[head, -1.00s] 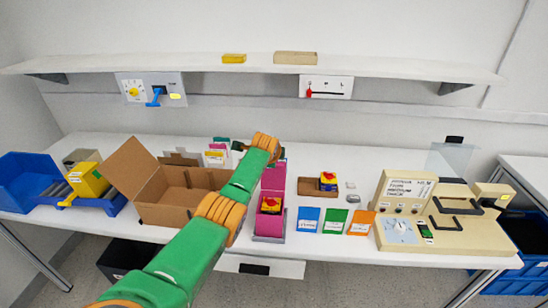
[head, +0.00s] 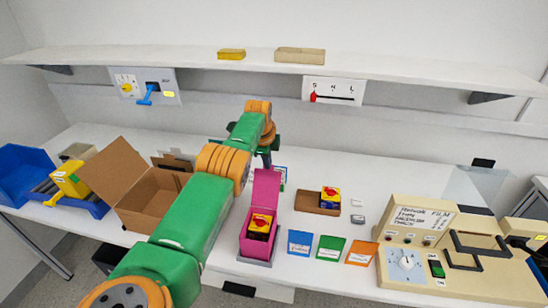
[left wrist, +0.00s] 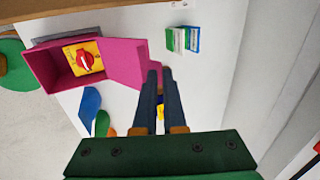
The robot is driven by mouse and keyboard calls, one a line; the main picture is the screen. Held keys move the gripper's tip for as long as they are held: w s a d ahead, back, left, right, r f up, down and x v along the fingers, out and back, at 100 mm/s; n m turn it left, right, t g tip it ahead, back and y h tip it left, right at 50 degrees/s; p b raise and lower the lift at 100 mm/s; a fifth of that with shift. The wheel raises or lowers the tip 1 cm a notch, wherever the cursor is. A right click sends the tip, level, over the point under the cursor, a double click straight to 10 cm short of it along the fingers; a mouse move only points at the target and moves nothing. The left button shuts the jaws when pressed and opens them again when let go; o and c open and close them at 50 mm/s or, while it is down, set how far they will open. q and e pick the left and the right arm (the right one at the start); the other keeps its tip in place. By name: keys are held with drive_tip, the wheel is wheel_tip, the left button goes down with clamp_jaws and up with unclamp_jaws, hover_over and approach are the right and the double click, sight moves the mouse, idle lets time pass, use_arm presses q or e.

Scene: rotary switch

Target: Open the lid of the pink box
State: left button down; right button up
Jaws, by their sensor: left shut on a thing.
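The pink box (head: 247,243) stands at the front middle of the table. Its lid (head: 265,188) stands raised at the back, and a yellow block with a red knob (head: 261,226) shows inside. In the left wrist view the box (left wrist: 57,72), its knob (left wrist: 85,60) and the lid (left wrist: 122,58) lie at the upper left. My left gripper (head: 267,164) is at the top edge of the lid. Its fingers (left wrist: 158,72) are close together at the lid's edge, shut on it; the exact contact is partly hidden. My right gripper is not in view.
An open cardboard box (head: 150,200) stands left of my left arm. Blue, green and orange cards (head: 331,248) lie right of the pink box. A small cardboard tray (head: 308,203) with another switch is behind them. A beige machine (head: 450,260) fills the right side.

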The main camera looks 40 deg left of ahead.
use_arm(q)
drive_tip(key=shift+f, duration=0.25)
drive_tip(key=shift+s, duration=0.15)
drive_tip(key=c, duration=1.3)
unclamp_jaws()
drive_tip(key=shift+o, duration=1.4)
